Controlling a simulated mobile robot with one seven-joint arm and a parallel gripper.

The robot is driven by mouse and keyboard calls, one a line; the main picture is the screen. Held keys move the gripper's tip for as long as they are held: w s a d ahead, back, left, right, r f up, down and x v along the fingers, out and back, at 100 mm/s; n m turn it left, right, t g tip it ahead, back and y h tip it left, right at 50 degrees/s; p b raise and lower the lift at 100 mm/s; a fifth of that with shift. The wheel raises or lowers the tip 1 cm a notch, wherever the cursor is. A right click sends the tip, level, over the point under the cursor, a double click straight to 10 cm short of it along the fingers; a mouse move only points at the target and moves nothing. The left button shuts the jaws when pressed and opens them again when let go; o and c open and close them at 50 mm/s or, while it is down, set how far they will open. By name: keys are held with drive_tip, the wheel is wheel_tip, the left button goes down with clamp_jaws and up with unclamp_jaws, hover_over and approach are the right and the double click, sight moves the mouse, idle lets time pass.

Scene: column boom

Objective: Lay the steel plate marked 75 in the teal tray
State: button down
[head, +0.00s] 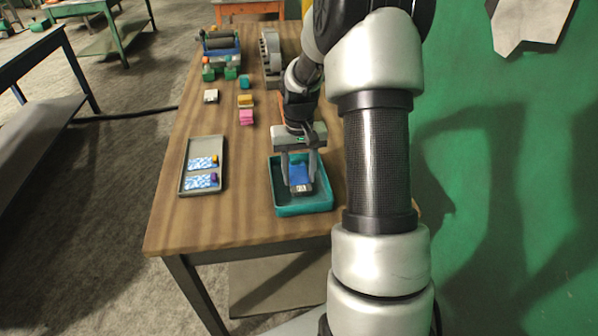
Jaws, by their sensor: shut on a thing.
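The teal tray (303,208) sits on the right front part of the wooden table. My gripper (300,179) points down into it, one finger on each side of a small plate (300,174). The plate has a blue face and a greyish lower edge with a small pale label. I take it for the steel plate, but the number is too small to read. My gripper is shut on it, within the tray's walls. I cannot tell whether the plate touches the tray floor.
A grey tray (203,193) with blue-and-white patterned pieces lies to the left. The green wall (480,200) is close on the right. Table between the trays is clear.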

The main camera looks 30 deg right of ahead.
drive_tip(key=shift+r, duration=0.1)
drive_tip(key=c, duration=0.9)
unclamp_jaws()
wheel_tip(320, 180, up, 17)
drive_tip(key=p, duration=0.2)
drive_tip(key=shift+r, duration=0.2)
